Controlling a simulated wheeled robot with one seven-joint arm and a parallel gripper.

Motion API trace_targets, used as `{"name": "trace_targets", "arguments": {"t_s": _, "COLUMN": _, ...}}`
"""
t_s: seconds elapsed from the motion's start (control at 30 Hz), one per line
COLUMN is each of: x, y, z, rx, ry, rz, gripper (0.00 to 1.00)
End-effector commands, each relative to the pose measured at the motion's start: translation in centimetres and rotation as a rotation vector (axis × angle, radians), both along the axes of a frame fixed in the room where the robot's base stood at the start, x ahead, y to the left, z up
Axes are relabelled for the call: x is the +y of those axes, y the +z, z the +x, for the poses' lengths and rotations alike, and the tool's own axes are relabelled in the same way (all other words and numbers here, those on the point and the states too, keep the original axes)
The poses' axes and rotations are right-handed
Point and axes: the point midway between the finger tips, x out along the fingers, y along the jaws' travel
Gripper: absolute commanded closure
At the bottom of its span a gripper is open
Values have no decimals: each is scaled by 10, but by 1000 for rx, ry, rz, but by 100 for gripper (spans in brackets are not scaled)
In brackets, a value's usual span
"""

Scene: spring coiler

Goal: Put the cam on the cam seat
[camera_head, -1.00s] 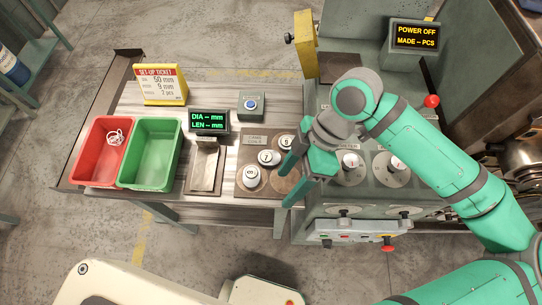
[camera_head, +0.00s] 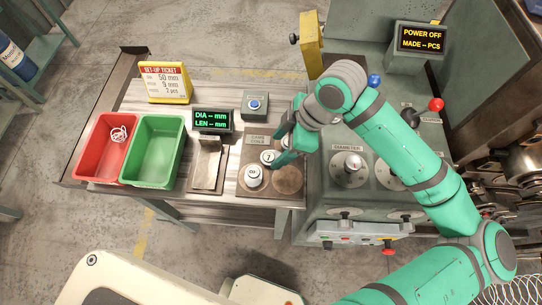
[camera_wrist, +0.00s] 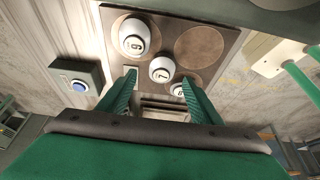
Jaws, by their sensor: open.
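White numbered cams stand on the brown cam board (camera_head: 244,189). In the head view I see the 8 cam (camera_head: 253,176) and part of the 7 cam (camera_head: 269,157); my arm hides the third. The wrist view shows a large cam (camera_wrist: 133,38) marked 6 or 9, the 7 cam (camera_wrist: 162,69) and part of the 8 cam (camera_wrist: 178,90). My gripper (camera_head: 281,149) is over the upper right of the board, open and empty. In the wrist view its fingertips (camera_wrist: 159,77) frame the 7 cam, with no visible grip. I cannot identify the cam seat.
Left of the board are a gauge stand (camera_head: 206,165), a green bin (camera_head: 153,181) and a red bin (camera_head: 99,174). A blue-button box (camera_head: 254,104) is behind. The grey machine right of the board has a diameter dial (camera_head: 349,168) and a red-knobbed lever (camera_head: 436,105).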

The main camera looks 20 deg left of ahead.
Motion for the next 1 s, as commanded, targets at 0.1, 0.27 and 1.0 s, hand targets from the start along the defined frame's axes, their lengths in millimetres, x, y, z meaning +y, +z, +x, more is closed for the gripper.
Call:
{"name": "trace_targets", "arguments": {"t_s": 0.1, "x": 6, "y": -17, "z": -6, "rx": 3, "ry": 0, "rz": 2, "gripper": 41}}
{"name": "trace_targets", "arguments": {"t_s": 0.27, "x": 12, "y": -32, "z": -7, "rx": 3, "ry": 0, "rz": 1, "gripper": 41}}
{"name": "trace_targets", "arguments": {"t_s": 1.0, "x": 12, "y": -35, "z": -7, "rx": 1, "ry": -2, "rz": 1, "gripper": 94}}
